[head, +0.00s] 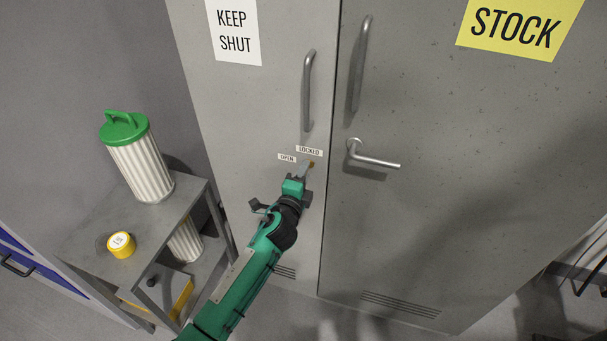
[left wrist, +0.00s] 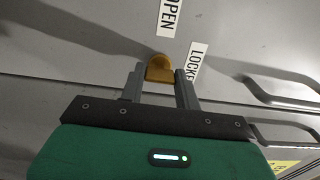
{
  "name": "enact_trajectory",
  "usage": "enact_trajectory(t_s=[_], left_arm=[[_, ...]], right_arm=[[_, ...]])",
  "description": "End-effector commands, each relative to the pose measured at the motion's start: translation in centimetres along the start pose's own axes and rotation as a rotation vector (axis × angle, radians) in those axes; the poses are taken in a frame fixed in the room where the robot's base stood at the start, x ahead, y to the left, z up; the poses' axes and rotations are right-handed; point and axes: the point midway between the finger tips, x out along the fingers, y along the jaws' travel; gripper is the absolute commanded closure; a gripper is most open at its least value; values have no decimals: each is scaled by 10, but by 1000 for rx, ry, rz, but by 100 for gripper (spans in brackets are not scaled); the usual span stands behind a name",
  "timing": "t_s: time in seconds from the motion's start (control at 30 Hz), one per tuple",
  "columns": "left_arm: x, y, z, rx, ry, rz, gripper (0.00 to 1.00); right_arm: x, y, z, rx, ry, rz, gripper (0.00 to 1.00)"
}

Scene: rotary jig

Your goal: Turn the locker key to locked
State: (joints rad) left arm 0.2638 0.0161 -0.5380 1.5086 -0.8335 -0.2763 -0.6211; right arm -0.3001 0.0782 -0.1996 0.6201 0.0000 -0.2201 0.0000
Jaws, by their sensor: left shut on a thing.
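The locker (head: 260,110) is grey, with a left door that bears a small brass key (head: 311,164). The key also shows in the left wrist view (left wrist: 160,68), as a rounded brass head between my fingertips. An OPEN label (head: 287,158) is to the left of the key and a LOCKED label (head: 309,151) is above it. My left gripper (head: 304,171) is at the door, shut on the key; it also shows in the left wrist view (left wrist: 160,84). The gripper hides part of the key, and its exact turn is hard to tell. My right gripper is not in view.
Vertical handles (head: 308,90) and a lever handle (head: 372,156) stick out from the doors near the key. At left, a grey cart (head: 85,237) holds a green-lidded filter canister (head: 138,160) and a yellow tin (head: 121,244).

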Motion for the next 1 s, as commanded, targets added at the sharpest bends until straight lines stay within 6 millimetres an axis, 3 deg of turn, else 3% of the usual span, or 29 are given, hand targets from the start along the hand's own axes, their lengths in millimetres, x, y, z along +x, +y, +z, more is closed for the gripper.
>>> enact_trajectory(t_s=[0.13, 0.17, 0.27, 0.67, 1.0], left_arm=[[0, 1, 0, 2, 1, 1, 90], [0, 1, 0, 2, 1, 1, 65], [0, 1, 0, 1, 0, 1, 46], [-6, 1, 0, 1, 0, 1, 45], [-64, 4, 0, 1, 1, 2, 45]], right_arm=[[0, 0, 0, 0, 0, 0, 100], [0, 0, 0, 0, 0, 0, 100], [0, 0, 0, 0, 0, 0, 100], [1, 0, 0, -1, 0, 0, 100], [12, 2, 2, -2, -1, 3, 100]])
